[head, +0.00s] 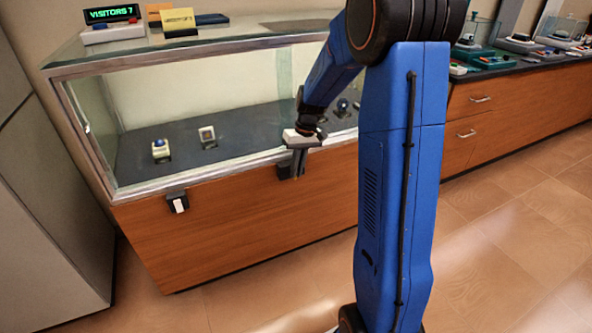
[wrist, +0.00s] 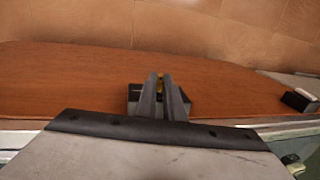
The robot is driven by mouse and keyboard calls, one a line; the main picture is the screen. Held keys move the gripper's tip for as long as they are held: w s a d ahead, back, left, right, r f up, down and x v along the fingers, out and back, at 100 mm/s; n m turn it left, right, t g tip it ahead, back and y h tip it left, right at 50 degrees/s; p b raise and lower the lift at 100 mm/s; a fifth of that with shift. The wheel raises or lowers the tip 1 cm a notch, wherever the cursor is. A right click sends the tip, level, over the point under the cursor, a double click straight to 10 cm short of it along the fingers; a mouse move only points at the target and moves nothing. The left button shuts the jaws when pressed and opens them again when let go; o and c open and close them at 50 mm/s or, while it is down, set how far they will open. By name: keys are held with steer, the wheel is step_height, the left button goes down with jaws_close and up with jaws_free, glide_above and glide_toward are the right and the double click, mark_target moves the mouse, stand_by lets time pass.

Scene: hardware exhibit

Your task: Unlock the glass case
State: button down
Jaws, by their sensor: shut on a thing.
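The glass case (head: 85,130) has a metal frame, glass sides and a wooden base; its wood front also shows in the wrist view (wrist: 60,85). My gripper (head: 296,170) is at the front of the case, just below the metal rail, pointing down. A small dark lock box (head: 283,171) sits on the wood there, partly hidden by the fingers. In the wrist view the fingers of my gripper (wrist: 161,85) are close together on a small yellow piece (wrist: 160,84), mostly hidden between them. The dark lock box (wrist: 133,92) is right behind them. I cannot tell whether the piece touches it.
A second dark box with a white face (head: 178,203) is on the case front to the left. Small exhibits (head: 161,150) stand inside the case. A green-lit sign (head: 112,14) is on top. A wooden counter (head: 510,110) stands at right. The tiled floor in front is clear.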

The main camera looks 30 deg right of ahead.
mark_target(303, 173)
steer(key=shift+d+f+t+y, duration=0.1)
steer(key=shift+d+f+y, duration=0.35)
steer(key=shift+y, duration=2.15)
steer(key=shift+d+f+t+y, duration=0.1)
steer(key=shift+d+f+y, duration=0.35)
steer(key=shift+y, duration=2.15)
steer(key=shift+d+f+t+y, duration=0.1)
steer(key=shift+d+f+y, duration=0.35)
steer(key=shift+y, duration=2.15)
steer(key=shift+s+a+f, duration=0.1)
steer(key=shift+a, duration=0.05)
steer(key=c, duration=1.9)
jaws_free()
steer(key=shift+o, duration=0.2)
steer(key=d, duration=1.7)
steer(key=shift+s+d+f, duration=0.15)
steer(key=shift+s+d, duration=0.05)
steer(key=shift+s, duration=0.15)
